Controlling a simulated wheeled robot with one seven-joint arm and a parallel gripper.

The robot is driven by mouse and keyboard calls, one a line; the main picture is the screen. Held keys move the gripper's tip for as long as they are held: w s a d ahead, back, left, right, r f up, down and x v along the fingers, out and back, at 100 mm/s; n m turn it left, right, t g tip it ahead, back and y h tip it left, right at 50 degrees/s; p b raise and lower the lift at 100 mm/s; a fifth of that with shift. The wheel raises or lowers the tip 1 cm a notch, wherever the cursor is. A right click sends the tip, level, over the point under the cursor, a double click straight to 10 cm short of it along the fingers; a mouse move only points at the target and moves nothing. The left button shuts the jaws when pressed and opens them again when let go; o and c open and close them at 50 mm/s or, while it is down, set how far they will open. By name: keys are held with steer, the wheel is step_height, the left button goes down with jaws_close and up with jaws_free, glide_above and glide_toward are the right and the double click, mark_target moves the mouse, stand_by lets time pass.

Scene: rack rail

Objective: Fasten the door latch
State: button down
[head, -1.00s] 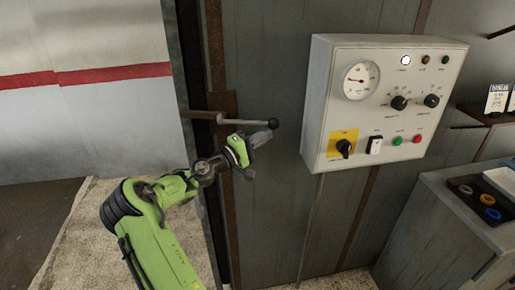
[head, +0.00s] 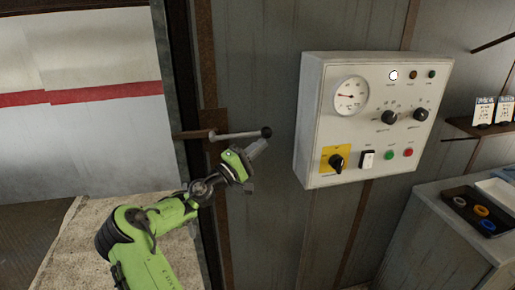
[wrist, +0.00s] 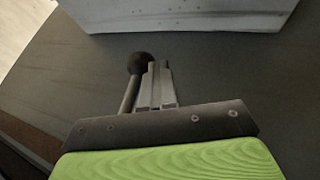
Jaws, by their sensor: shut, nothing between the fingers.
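The door latch is a grey lever (head: 236,134) with a black ball knob (head: 266,132) at its right end. It sticks out roughly level to the right from a brown rusty bracket (head: 213,122) at the door edge. My gripper (head: 262,145) is just below the lever, close to the knob. In the wrist view, the knob (wrist: 140,63) and lever (wrist: 129,96) are just left of my fingers (wrist: 159,75), which are together with nothing between them. I cannot tell whether the fingers touch the lever.
A white control box (head: 368,115) with a gauge, knobs and buttons hangs on the wall right of the lever. A grey cabinet (head: 440,230) with a dark tray of rings stands at the lower right. The wall (head: 270,230) below the lever is clear.

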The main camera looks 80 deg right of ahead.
steer(key=w+a+f+b, duration=0.4)
steer(key=w+a+f, duration=0.2)
steer(key=a+f, duration=0.1)
steer(key=shift+a, duration=0.65)
